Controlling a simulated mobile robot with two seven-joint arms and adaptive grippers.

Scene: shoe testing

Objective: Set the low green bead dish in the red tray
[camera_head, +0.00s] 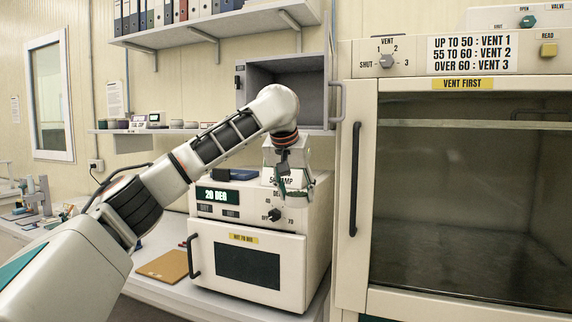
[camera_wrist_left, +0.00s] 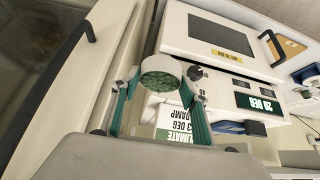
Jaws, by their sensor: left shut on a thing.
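The dish of green beads (camera_wrist_left: 160,76) is a pale, round, low dish seen from above in the left wrist view, with green beads filling it. My left gripper (camera_wrist_left: 163,84) is shut on it, one finger on each side. In the head view my left gripper (camera_head: 292,186) is above the front right of the white oven's top, before a white sign card; the dish is hard to make out there. I cannot identify a red tray in either view. My right gripper is not in view.
The white oven (camera_head: 248,262) has its door shut. A blue item (camera_head: 236,174) lies on its top. An open grey cabinet (camera_head: 285,85) is above. A glass-fronted vent cabinet (camera_head: 470,190) stands right. A brown board (camera_head: 165,266) lies on the bench, left. Small containers line the shelf (camera_head: 150,130).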

